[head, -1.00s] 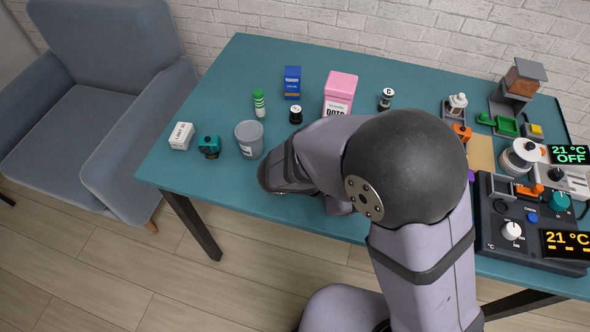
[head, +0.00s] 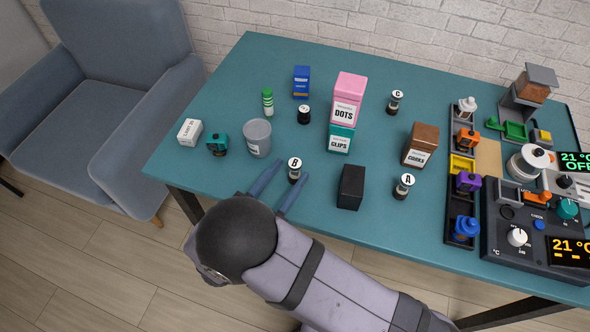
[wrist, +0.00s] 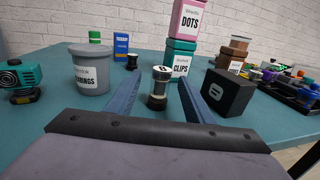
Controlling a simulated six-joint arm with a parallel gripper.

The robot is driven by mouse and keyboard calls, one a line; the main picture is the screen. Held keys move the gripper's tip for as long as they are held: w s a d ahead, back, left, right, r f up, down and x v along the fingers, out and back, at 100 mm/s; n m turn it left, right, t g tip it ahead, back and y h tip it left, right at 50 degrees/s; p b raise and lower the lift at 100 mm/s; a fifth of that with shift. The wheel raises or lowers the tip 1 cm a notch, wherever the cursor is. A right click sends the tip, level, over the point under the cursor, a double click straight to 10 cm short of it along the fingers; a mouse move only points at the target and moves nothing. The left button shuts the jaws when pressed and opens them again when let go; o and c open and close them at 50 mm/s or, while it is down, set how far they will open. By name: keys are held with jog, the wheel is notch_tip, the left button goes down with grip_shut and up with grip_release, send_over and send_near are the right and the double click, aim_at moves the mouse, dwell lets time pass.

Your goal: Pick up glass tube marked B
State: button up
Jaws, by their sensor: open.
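The glass tube marked B (head: 294,170) stands upright near the front edge of the table, with a white lid lettered B and a dark base. In the wrist view the tube (wrist: 158,88) stands beyond and between my two blue fingers. My gripper (head: 282,188) is open and empty, its fingers pointing at the tube. Other tubes stand apart: one marked A (head: 404,186) to the right, one marked C (head: 394,102) at the back, and a similar dark one (head: 304,114) with an unreadable lid.
A grey bin (head: 257,138) stands left of the tube, and a black box (head: 351,187) to the right. The teal clips box (head: 340,140) stands behind, with the pink dots box (head: 346,98). The brown box (head: 420,145) is farther right. Bare teal table (head: 320,205) lies between.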

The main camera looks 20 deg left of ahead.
jog(key=shift+p+x, duration=1)
jog(key=shift+x, duration=2.65)
jog(key=shift+d, duration=0.15)
jog(key=c, duration=1.2)
